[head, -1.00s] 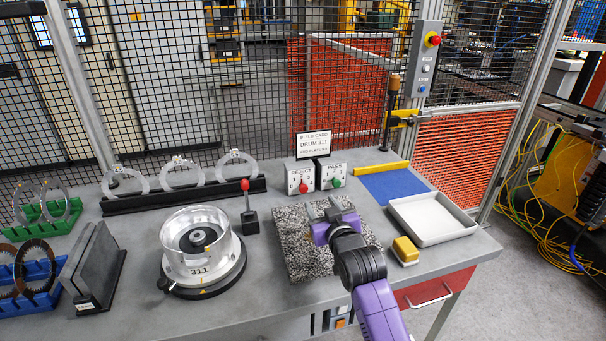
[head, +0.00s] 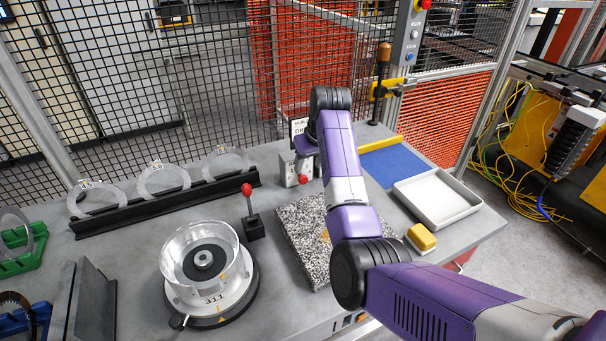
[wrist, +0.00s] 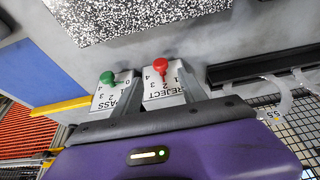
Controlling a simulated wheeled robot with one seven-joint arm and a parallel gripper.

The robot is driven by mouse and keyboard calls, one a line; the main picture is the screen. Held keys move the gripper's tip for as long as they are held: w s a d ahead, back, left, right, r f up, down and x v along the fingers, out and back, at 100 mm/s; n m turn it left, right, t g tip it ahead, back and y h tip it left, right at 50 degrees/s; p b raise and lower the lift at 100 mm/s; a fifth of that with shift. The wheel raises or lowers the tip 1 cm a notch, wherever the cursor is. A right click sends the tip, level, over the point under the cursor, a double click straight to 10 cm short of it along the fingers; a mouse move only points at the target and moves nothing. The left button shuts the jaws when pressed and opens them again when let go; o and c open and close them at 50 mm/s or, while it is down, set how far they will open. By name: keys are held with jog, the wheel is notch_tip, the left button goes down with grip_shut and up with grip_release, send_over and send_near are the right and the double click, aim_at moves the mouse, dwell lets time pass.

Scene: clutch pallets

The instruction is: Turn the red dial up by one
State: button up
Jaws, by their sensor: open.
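The red dial (head: 303,179) is a small knob on the front of the grey REJECT box (head: 287,167) at the back of the bench. In the wrist view, the red dial (wrist: 160,66) stands clear on the upside-down REJECT face, with numbers around it. Its exact setting is hard to read. The green dial (wrist: 107,78) is on the PASS box beside it; my arm hides that box in the head view. My gripper (head: 306,148) is open, just above the red dial and apart from it.
A speckled plate (head: 302,235) lies in front of the boxes. A red-knobbed lever (head: 249,212) and a clear drum (head: 205,262) stand to the left. A yellow block (head: 421,238) and a white tray (head: 438,200) are to the right. Mesh fencing closes the back.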

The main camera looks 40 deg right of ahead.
aim_at(304, 177)
jog(key=shift+p+x, duration=0.4)
jog(key=shift+x, duration=3.5)
grip_shut()
